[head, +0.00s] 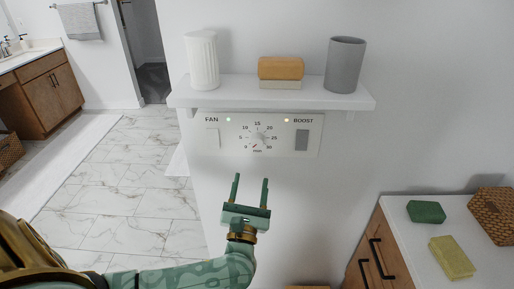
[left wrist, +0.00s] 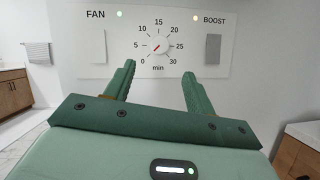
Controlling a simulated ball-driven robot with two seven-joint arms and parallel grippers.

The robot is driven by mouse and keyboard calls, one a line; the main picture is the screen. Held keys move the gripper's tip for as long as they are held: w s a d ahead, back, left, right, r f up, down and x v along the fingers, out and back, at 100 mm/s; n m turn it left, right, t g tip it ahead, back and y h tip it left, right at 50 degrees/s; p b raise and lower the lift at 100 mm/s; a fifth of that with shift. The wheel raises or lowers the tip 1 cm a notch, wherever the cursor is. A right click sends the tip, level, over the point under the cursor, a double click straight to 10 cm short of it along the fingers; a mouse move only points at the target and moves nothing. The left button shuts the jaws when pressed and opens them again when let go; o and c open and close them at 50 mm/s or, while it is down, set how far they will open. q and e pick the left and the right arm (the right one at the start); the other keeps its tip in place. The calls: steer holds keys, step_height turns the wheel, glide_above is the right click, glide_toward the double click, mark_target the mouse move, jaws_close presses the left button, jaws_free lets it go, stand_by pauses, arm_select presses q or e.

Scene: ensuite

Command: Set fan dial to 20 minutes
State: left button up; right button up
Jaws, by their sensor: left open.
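The fan dial (head: 260,137) is a small pale round knob on a white wall panel (head: 229,147), ringed by minute marks from 0 to 30. It also shows in the left wrist view (left wrist: 159,45), where a red mark on it points to the lower left, toward 0. The 20 mark is at the dial's upper right. My left gripper (head: 250,179) is open and empty, below the panel and apart from the dial. In the left wrist view its two fingers (left wrist: 158,70) point up toward the dial, one on each side below it. My right gripper is not in view.
A white shelf (head: 225,96) juts out just above the panel, holding a white cup (head: 202,60), stacked soap-like blocks (head: 281,69) and a grey cup (head: 345,64). A FAN switch (head: 212,139) and BOOST switch (head: 302,140) flank the dial. A cabinet (head: 398,237) stands lower right.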

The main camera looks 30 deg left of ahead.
mark_target(257, 145)
arm_select(q)
steer(key=x, duration=1.1)
steer(key=shift+w+a, duration=0.1)
steer(key=shift+p, duration=0.3)
steer(key=c, duration=1)
